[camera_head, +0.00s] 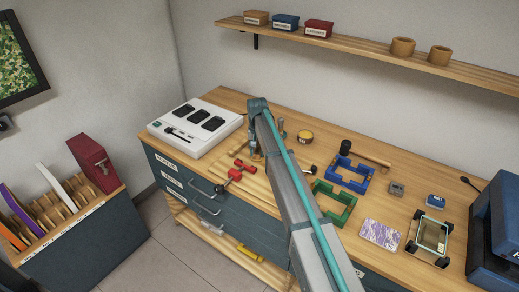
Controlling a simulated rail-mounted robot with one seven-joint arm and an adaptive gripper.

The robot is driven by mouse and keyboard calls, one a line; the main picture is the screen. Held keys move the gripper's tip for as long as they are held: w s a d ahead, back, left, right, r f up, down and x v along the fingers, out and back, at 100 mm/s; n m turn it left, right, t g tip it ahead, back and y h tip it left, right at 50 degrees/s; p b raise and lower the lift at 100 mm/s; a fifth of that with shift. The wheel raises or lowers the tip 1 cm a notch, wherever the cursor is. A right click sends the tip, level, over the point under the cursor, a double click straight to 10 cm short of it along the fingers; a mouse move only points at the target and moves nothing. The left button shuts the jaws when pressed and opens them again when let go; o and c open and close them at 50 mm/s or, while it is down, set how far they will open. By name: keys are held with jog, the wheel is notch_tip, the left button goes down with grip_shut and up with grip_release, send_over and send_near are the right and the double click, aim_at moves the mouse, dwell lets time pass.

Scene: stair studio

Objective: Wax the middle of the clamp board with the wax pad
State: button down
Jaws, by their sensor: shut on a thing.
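The clamp board (258,187), a pale wooden board with red clamps (234,174) at its left part, lies on the workbench near its front edge. My arm crosses in front of its right side. My gripper (254,154) points down over the back part of the board, just behind the clamps. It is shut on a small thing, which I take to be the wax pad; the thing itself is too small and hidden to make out. I cannot tell whether it touches the board.
A white device (195,128) stands left on the workbench. To the right are a green frame (333,203), a blue frame (350,174), a patterned card (380,234) and a glass-topped stand (432,235). A shelf (365,49) hangs above.

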aim_at(252, 160)
jog(key=shift+s+a+f, duration=0.1)
jog(key=shift+s+a, duration=0.4)
jog(key=shift+s, duration=0.35)
jog(key=shift+s+a, duration=0.45)
jog(key=shift+s, duration=0.35)
jog(key=shift+w+a, duration=0.6)
jog(key=shift+a, duration=0.3)
jog(key=shift+w+d, duration=0.5)
jog(key=shift+w, duration=0.3)
jog(key=shift+w+d, duration=0.5)
jog(key=shift+w, duration=0.3)
jog(key=shift+w+d, duration=0.4)
jog(key=shift+w, duration=0.3)
jog(key=shift+w+d, duration=0.4)
jog(key=shift+w, duration=0.3)
jog(key=shift+w+d, duration=0.1)
jog(key=shift+w, duration=0.1)
jog(key=shift+w+r, duration=0.1)
jog(key=shift+r, duration=0.1)
jog(key=shift+r+p, duration=0.15)
jog(key=shift+p, duration=0.15)
jog(key=shift+w+d+r+p, duration=0.15)
jog(key=shift+r+p, duration=0.7)
jog(key=shift+r, duration=1.15)
jog(key=shift+s+r, duration=0.25)
jog(key=shift+r, duration=0.5)
